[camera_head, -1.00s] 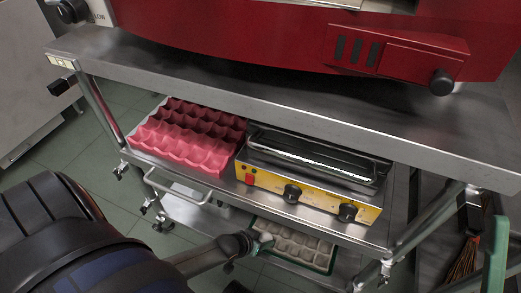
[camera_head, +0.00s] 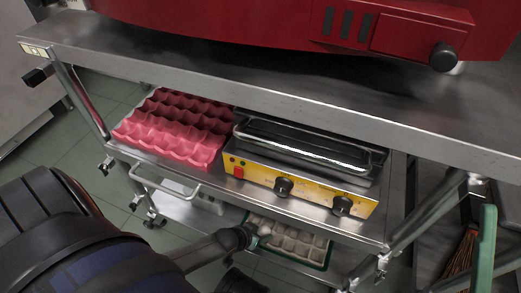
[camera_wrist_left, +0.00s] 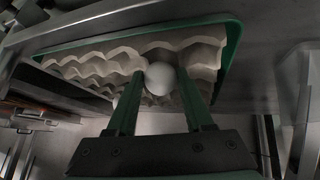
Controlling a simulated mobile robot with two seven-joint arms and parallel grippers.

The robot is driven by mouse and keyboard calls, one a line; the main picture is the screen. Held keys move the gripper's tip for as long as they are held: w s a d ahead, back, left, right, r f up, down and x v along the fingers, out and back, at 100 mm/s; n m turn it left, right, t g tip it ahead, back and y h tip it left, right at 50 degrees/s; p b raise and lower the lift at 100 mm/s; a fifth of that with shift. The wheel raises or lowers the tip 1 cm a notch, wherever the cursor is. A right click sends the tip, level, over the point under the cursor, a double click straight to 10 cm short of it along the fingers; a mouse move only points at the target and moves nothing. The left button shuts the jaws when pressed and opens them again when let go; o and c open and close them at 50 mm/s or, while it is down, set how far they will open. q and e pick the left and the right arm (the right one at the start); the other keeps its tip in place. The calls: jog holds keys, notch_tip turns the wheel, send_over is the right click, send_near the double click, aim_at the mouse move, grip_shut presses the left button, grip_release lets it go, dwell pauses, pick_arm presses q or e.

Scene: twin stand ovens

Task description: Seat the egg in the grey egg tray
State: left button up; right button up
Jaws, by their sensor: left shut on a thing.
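The egg (camera_wrist_left: 160,77) is white and sits between the fingertips of my left gripper (camera_wrist_left: 162,84), which is shut on it. The egg is not clear in the head view. The grey egg tray (camera_head: 303,243) has moulded cups and lies in a green-rimmed tray (camera_head: 329,255) on the cart's low level. My left gripper (camera_head: 262,241) reaches in over its left end. In the wrist view the grey tray (camera_wrist_left: 100,66) shows behind the egg; I cannot tell whether the egg touches a cup. My right gripper is not in view.
A pink egg tray (camera_head: 175,130) and a yellow-fronted grill (camera_head: 300,187) stand on the shelf above. A steel handle bar (camera_head: 165,188) sticks out at the front left. The steel top (camera_head: 270,95) overhangs. A green handle (camera_head: 485,250) stands at the right.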

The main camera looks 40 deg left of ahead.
pick_arm(q)
jog(key=shift+f, duration=0.35)
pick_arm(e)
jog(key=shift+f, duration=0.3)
pick_arm(q)
jog(key=o, duration=0.9)
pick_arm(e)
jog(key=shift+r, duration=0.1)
pick_arm(q)
jog(key=p+v, duration=0.7)
jog(key=v, duration=0.5)
jog(key=shift+s+r+p, duration=0.15)
jog(key=shift+r+p, duration=0.1)
jog(key=shift+p, duration=0.1)
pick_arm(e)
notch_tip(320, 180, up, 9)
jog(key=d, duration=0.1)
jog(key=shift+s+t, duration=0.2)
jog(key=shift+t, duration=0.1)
